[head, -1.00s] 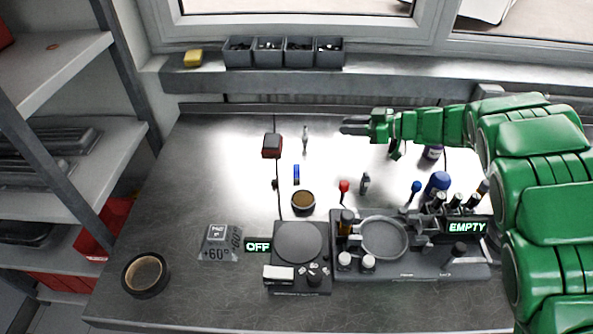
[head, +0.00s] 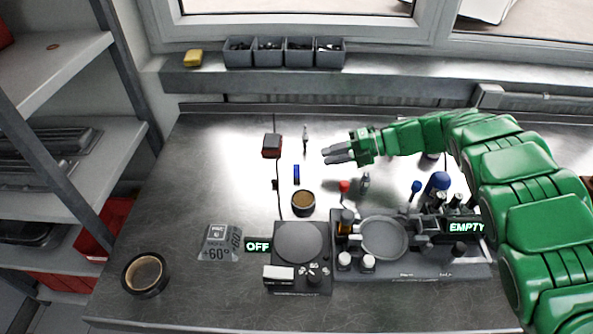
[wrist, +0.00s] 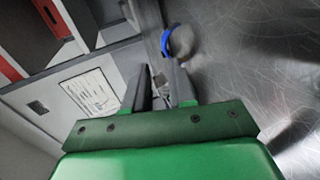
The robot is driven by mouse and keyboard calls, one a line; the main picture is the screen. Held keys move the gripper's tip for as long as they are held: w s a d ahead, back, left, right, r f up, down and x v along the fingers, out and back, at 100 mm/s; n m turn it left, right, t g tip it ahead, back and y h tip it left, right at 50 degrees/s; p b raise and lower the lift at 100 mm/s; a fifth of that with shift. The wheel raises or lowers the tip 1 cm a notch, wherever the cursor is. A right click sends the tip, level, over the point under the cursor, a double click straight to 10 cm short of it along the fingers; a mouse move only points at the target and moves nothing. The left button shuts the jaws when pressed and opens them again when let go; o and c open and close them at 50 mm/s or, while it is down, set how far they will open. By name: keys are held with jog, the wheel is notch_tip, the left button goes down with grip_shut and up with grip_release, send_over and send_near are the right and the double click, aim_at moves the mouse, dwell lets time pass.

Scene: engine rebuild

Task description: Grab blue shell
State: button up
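The blue shell (head: 296,174) shows in the head view as a small narrow blue piece on the bench, left of my gripper. In the wrist view a blue curved piece (wrist: 166,42), which looks like the same shell, appears beyond the fingertips. My gripper (head: 326,155) is above the bench, to the right of the shell and apart from it. In the wrist view its two fingers (wrist: 158,68) stand apart with nothing held between them.
A dark red block (head: 272,146), a small upright metal piece (head: 305,138) and a round brown-topped cup (head: 303,202) stand near the shell. A scale (head: 299,242) and a grey fixture tray (head: 420,264) are in front.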

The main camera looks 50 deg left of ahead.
aim_at(304, 176)
jog(key=shift+s+f+n, duration=0.3)
jog(key=shift+s+n, duration=0.2)
jog(key=shift+n, duration=0.6)
jog(key=shift+s, duration=0.15)
jog(key=shift+x, duration=3.7)
jog(key=shift+f, duration=0.2)
jog(key=shift+c, duration=0.4)
grip_shut()
